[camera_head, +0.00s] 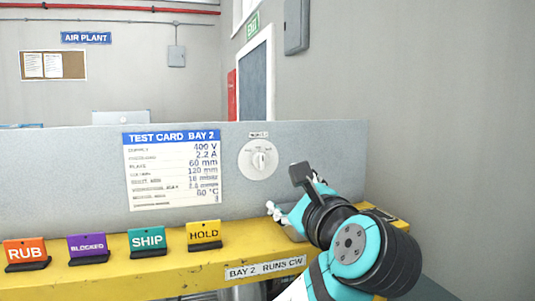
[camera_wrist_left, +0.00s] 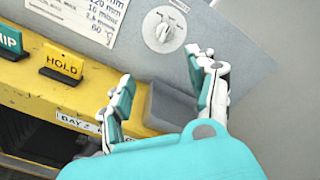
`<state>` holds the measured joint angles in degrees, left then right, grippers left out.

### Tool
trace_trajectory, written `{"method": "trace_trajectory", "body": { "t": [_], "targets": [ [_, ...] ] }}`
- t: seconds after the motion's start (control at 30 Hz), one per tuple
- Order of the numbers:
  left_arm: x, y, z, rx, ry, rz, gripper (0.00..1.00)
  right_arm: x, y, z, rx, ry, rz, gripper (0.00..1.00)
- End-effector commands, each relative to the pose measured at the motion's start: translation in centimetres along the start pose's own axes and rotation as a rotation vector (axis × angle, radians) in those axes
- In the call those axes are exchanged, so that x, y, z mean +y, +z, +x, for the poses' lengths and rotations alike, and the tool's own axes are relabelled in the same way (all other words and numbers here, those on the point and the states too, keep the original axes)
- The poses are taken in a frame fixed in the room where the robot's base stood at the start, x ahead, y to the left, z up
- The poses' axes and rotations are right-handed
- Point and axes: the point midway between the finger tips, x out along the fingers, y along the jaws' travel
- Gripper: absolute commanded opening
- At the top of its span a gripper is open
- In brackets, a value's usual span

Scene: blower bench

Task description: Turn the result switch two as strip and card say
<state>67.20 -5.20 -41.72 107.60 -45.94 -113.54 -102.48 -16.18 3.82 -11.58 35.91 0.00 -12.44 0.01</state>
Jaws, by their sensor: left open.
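The switch (camera_head: 258,158) is a round white dial with a raised knob on the grey panel, right of the test card. The knob looks about upright; its small markings are unreadable. It also shows at the top of the left wrist view (camera_wrist_left: 164,29). The white test card (camera_head: 172,170) reads "TEST CARD BAY 2", with 400 V, 2.2 A and 60 mm among its lines. The strip (camera_head: 265,268) on the yellow front edge reads "BAY 2 RUNS CW". My left gripper (camera_head: 290,193) is open and empty, below and right of the switch, apart from it. My right gripper is out of view.
Orange RUB (camera_head: 25,253), purple BLOCKED (camera_head: 88,247), teal SHIP (camera_head: 148,240) and yellow HOLD (camera_head: 204,234) signs stand on the yellow ledge (camera_head: 120,268). A grey bin (camera_wrist_left: 172,108) sits on the ledge behind my left fingers. The panel around the switch is clear.

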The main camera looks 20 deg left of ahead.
Motion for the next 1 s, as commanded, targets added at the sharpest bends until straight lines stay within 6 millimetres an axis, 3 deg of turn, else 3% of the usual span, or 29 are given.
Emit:
{"method": "trace_trajectory", "body": {
  "t": [0.13,0.33,0.57,0.83,1.0],
  "targets": [
    [-1.0,1.5,-0.7,-0.034,-0.012,0.024,0.58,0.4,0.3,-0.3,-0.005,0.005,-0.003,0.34],
    [-1.2,1.8,1.3,-0.039,-0.011,0.027,0.58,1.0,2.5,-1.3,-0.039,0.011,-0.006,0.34],
    [-1.2,1.9,6.2,-0.032,-0.004,0.026,0.58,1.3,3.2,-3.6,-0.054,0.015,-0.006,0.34],
    [-1.3,2.1,11.9,-0.032,-0.006,0.025,0.58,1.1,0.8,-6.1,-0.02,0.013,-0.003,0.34],
    [-1.2,2.0,14.8,-0.03,-0.007,0.025,0.58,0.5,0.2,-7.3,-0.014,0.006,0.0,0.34]
  ]
}}
